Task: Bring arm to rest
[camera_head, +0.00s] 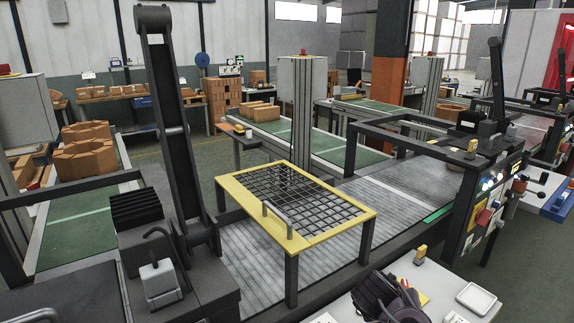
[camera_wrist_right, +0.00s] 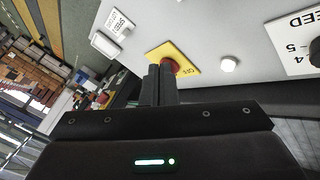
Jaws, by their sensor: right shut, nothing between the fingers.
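In the right wrist view my right gripper (camera_wrist_right: 160,80) is shut and empty. Its two dark fingers are together and point at a red button (camera_wrist_right: 168,66) on a yellow plate (camera_wrist_right: 184,58) marked OFF. The fingertips overlap part of the button in the picture; I cannot tell whether they touch it. In the head view a dark shape stands over a white console (camera_head: 350,310) at the bottom; it looks like my right gripper, though its fingers are not clear there. My left gripper is not in view.
A white switch (camera_wrist_right: 105,45) and a round white button (camera_wrist_right: 228,64) flank the yellow plate. In the head view a yellow-framed grid table (camera_head: 240,196) stands over a grey conveyor (camera_head: 390,195). A black machine arm (camera_head: 173,130) rises at left. Brick stacks (camera_head: 88,150) lie beyond.

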